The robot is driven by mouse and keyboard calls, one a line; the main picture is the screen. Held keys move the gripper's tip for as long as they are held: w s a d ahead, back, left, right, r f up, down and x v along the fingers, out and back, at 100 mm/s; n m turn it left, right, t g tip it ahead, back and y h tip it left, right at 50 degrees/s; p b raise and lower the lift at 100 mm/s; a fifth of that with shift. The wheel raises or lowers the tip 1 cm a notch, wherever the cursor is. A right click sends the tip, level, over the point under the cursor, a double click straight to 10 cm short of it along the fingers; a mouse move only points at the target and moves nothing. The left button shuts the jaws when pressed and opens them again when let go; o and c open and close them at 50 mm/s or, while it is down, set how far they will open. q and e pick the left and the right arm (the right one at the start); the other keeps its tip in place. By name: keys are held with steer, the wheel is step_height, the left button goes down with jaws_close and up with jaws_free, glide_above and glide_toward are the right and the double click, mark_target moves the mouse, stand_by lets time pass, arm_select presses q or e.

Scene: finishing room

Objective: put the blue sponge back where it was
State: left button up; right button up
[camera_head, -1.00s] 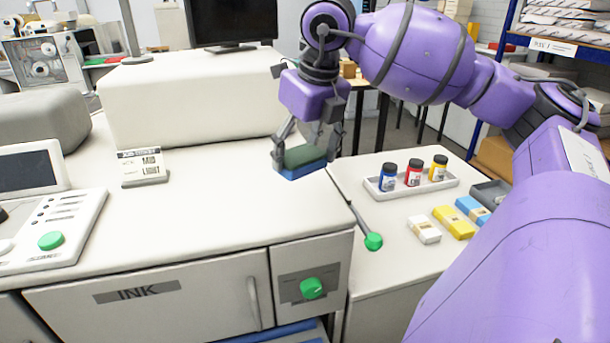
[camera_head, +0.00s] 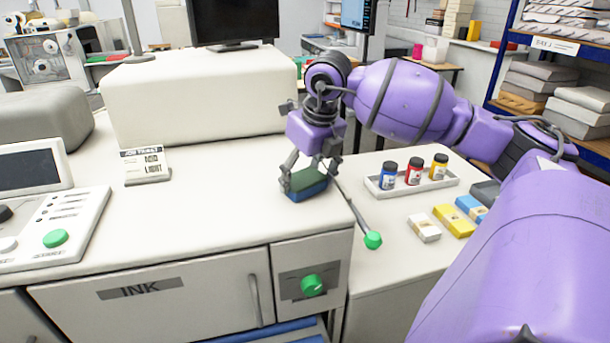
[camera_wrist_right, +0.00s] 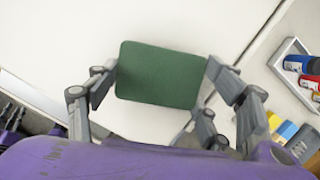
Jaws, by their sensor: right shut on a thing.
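The blue sponge (camera_head: 304,193) has a dark green top pad and a blue underside. My right gripper (camera_head: 306,178) is shut on it, one finger on each side. The sponge is low over the right end of the white machine top (camera_head: 220,205); I cannot tell whether it touches the surface. In the right wrist view, the sponge's green face (camera_wrist_right: 158,75) sits between the fingers (camera_wrist_right: 160,88), with its blue side hidden. My left gripper is not in view.
A lever with a green knob (camera_head: 373,240) stands at the machine's right edge. Right of it, a side table holds a white tray (camera_head: 452,181) of three bottles and several small packs (camera_head: 453,221). A job ticket stand (camera_head: 146,166) is left. The machine top between is clear.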

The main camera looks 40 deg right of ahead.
steer(key=shift+f, duration=0.2)
steer(key=o, duration=1.2)
steer(key=shift+r, duration=0.1)
steer(key=v, duration=1.2)
steer(key=shift+r, duration=0.15)
